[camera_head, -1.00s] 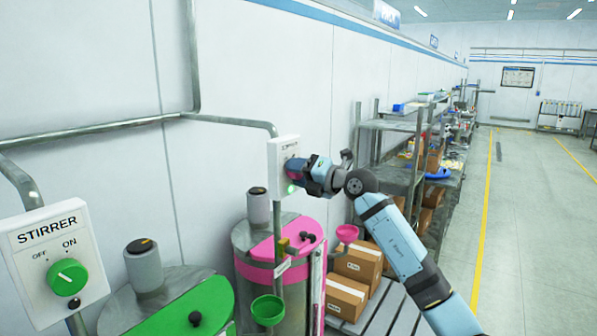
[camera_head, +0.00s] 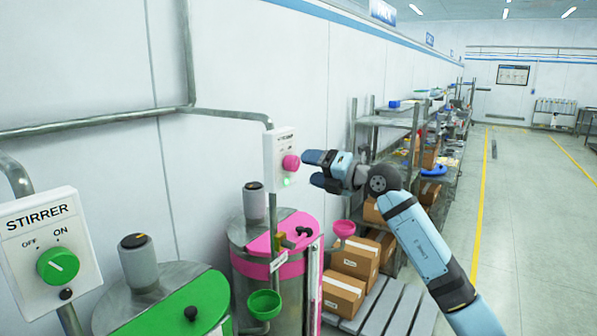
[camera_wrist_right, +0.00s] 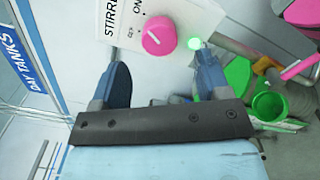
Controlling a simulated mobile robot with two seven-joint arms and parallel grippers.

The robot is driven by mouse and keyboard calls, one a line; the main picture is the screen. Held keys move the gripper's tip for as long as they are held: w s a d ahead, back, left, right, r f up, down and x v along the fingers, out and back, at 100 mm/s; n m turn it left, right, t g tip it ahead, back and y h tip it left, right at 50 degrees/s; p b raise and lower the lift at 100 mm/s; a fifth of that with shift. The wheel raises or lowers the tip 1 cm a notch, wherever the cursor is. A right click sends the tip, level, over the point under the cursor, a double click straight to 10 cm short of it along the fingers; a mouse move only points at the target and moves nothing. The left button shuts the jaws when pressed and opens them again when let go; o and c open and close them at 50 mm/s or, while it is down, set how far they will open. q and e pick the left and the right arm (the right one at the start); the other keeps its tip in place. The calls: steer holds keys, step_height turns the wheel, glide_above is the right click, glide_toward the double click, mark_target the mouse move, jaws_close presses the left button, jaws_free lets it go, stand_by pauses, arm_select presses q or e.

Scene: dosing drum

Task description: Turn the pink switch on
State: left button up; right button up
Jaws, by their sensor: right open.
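The pink switch (camera_head: 291,162) is a round knob on a white wall box (camera_head: 275,152), above the pink-lidded drum. In the right wrist view the pink knob (camera_wrist_right: 159,36) shows a white pointer line slanting toward the ON side of its OFF/ON label. A small green lamp (camera_wrist_right: 194,43) beside it glows; the lamp also shows in the head view (camera_head: 287,182). My right gripper (camera_head: 312,168) is open and empty, just right of the knob and apart from it, with its fingers toward it. In the wrist view the knob lies beyond the gap between the fingertips. My left gripper is not in view.
A second STIRRER box (camera_head: 48,245) with a green knob (camera_head: 58,265) is at the left, near a green-lidded drum (camera_head: 180,305). The pink-lidded drum (camera_head: 240,268) stands below the pink switch. Boxes (camera_head: 343,292) and shelves (camera_head: 385,125) are to the right. Open floor lies farther right.

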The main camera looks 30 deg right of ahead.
steer(key=b+v, duration=0.2)
steer(key=v, duration=0.6)
steer(key=s+a+f+m+t+p, duration=0.1)
steer(key=s+a+f+m, duration=0.1)
steer(key=a+f+m, duration=0.5)
steer(key=s+a+f+m+t, duration=0.1)
steer(key=s+a+f+m, duration=0.15)
steer(key=f, duration=0.95)
steer(key=s+a+f+m+t+p, duration=0.1)
steer(key=a+f+m, duration=0.4)
steer(key=f, duration=0.4)
steer(key=s+a+f+m+g+h, duration=0.2)
steer(key=s+a+f+m+g, duration=0.2)
steer(key=s+a+f, duration=0.3)
steer(key=s+a+f+m+g+h, duration=0.1)
steer(key=s+a+f+m+g, duration=0.3)
steer(key=s+f, duration=0.9)
step_height(320, 180, down, 5)
steer(key=a+m, duration=0.3)
steer(key=shift+s+g+h, duration=0.2)
steer(key=shift+g+h, duration=0.2)
